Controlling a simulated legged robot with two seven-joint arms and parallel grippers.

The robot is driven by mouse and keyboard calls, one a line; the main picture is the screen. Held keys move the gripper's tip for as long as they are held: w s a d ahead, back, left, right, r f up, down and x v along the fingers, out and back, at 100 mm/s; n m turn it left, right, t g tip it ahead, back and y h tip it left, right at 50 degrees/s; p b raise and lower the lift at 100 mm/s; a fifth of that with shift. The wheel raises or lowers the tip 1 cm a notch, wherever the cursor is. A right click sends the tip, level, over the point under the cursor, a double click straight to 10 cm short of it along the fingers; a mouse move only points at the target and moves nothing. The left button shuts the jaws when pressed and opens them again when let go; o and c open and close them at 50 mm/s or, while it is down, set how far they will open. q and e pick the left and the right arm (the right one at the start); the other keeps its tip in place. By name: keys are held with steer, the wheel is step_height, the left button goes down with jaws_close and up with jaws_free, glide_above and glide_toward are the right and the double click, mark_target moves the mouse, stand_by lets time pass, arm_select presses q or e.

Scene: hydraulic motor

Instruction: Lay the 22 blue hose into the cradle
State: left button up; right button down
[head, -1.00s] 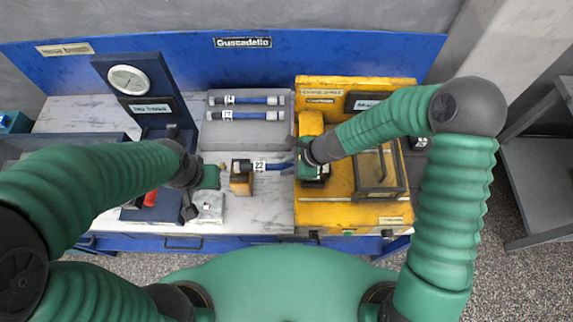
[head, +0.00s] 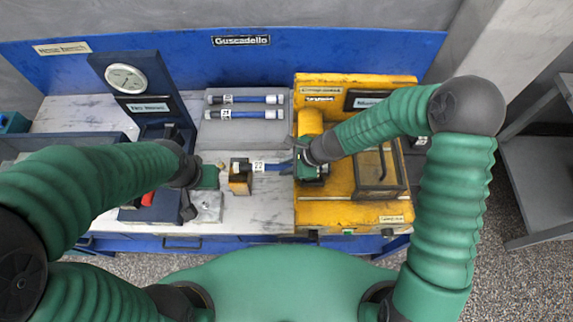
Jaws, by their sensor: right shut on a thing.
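The blue hose with the white 22 label (head: 273,167) lies level at the middle of the bench, its dark left end at the top of a small dark and tan block (head: 240,185), which looks like the cradle. I cannot tell whether the end rests in it or is just above it. My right gripper (head: 296,168) is shut on the hose's right end, beside the yellow machine, and hides that end. My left gripper (head: 217,174) is just left of the block, apart from the hose; its fingers are too small to read.
A grey tray (head: 240,136) behind holds two more labelled blue hoses (head: 250,99). The yellow machine (head: 345,210) with a lidded box stands at the right. A dark blue gauge stand (head: 134,98) stands at the left. A pale block (head: 206,207) lies below my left gripper.

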steer(key=shift+f, duration=0.2)
steer(key=c, duration=1.2)
jaws_free()
steer(key=p+v, duration=0.2)
steer(key=v, duration=1.4)
steer(key=shift+d+r, duration=0.25)
steer(key=shift+d, duration=0.05)
steer(key=s+d+f+n+h+b, duration=0.1)
steer(key=s+d+n+h, duration=0.1)
steer(key=n, duration=0.3)
steer(key=s+d+f+n+h+b, duration=0.1)
steer(key=s+d+n, duration=0.2)
steer(key=d+n, duration=0.2)
steer(key=s+d+f+n+h+b, duration=0.1)
steer(key=s+d+n+h, duration=0.1)
steer(key=n, duration=0.5)
steer(key=shift+s+d+t+h+b, duration=0.15)
steer(key=shift+s+d, duration=0.25)
steer(key=shift+d, duration=0.25)
steer(key=shift+s+d+t+h+b, duration=0.15)
steer(key=shift+s+d, duration=0.2)
steer(key=shift+d, duration=0.25)
